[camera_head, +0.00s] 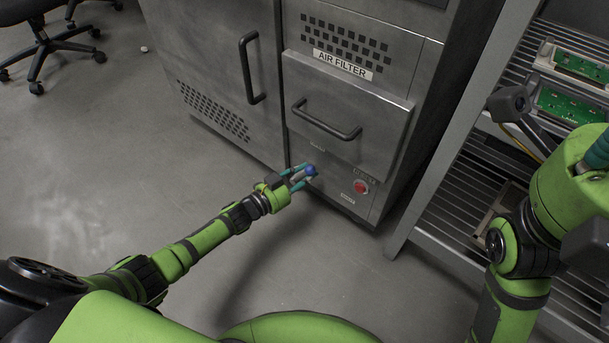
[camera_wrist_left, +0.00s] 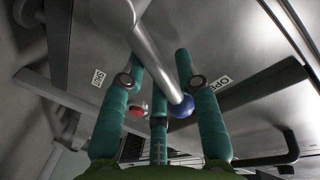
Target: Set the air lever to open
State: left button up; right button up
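The air lever shows in the left wrist view as a grey metal rod (camera_wrist_left: 157,60) with a blue ball (camera_wrist_left: 181,106) at its end. In the head view the blue ball (camera_head: 311,170) is low on the cabinet front, at my left gripper (camera_head: 303,178). The left gripper's teal fingers (camera_wrist_left: 163,90) are spread around the rod and ball, apart from each other; contact is unclear. A label reading OPEN (camera_wrist_left: 218,85) lies right of the rod, and a second label (camera_wrist_left: 98,77) lies left. My right gripper (camera_head: 598,152) is partly visible at the right edge.
The cabinet has an AIR FILTER panel (camera_head: 342,64), a drawer handle (camera_head: 326,119) and a red button (camera_head: 361,187) right of the lever. A rack with circuit boards (camera_head: 572,106) stands at right.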

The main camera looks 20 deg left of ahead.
dwell(0.3)
pick_arm(q)
jog(key=shift+s+a, duration=0.1)
jog(key=shift+s, duration=0.05)
jog(key=v, duration=1.1)
jog(key=shift+s+a+r, duration=0.2)
jog(key=shift+s, duration=0.05)
